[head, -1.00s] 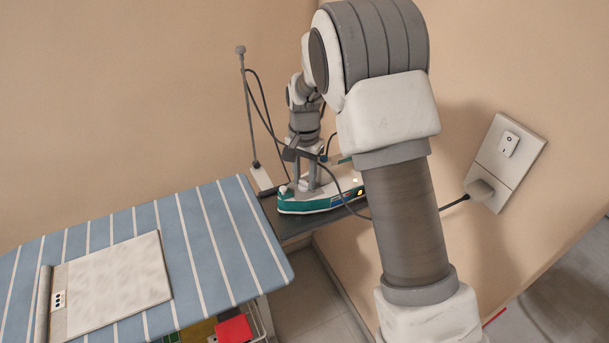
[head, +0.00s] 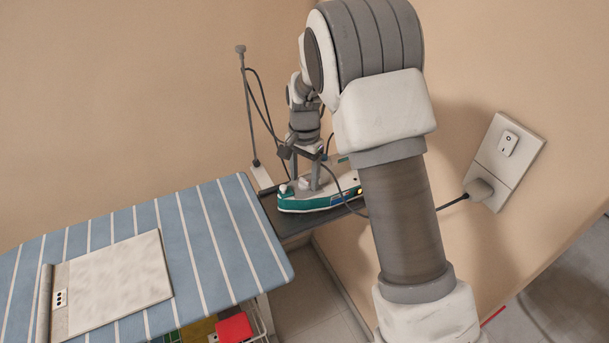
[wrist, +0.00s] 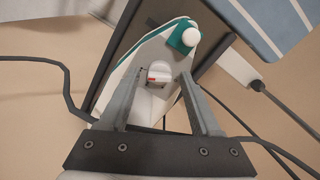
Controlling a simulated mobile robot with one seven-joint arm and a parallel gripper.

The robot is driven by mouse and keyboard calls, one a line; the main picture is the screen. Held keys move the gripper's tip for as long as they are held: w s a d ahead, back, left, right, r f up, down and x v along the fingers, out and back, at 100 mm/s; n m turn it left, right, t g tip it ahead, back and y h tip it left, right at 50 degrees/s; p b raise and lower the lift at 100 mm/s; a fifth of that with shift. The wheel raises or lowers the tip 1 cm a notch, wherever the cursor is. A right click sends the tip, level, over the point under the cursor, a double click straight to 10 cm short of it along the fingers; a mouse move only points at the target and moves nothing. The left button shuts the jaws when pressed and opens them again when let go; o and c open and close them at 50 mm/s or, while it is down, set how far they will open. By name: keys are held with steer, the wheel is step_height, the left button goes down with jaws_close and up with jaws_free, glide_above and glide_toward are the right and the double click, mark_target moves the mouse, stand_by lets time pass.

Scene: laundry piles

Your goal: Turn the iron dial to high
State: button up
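The iron (head: 312,204), teal and white, lies on a dark rest beside the ironing board. My gripper (head: 305,187) points down over its top, and its fingers look spread apart. In the wrist view, my gripper (wrist: 160,78) is open, with a finger on each side of the dial (wrist: 158,72). The dial is small and whitish with a red mark, and gaps show between it and both fingers. The dial's setting marks are too small to read. An amber light (head: 360,191) shows at the iron's right end, partly near my arm.
The striped ironing board (head: 215,215) fills the left, with a pale folded cloth or panel (head: 120,280) on it. A thin pole (head: 248,105) with a cord stands behind the iron. A wall socket (head: 505,160) with a plug is at right. The iron's cord loops near my gripper.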

mark_target(305, 179)
step_height(305, 179, up, 18)
steer(key=p, duration=0.1)
steer(key=shift+f, duration=0.25)
stand_by(0.4)
steer(key=s+d+r+n+t, duration=0.1)
steer(key=s+d+r+n, duration=0.1)
steer(key=s+d+r, duration=0.35)
steer(key=s+d+r+n+t, duration=0.1)
steer(key=s+d+r+t, duration=0.15)
steer(key=s, duration=0.55)
steer(key=s+d+f+n+t, duration=0.2)
steer(key=s+n, duration=0.2)
steer(key=s, duration=1.1)
steer(key=shift+d+f+n, duration=0.3)
steer(key=shift+d, duration=0.05)
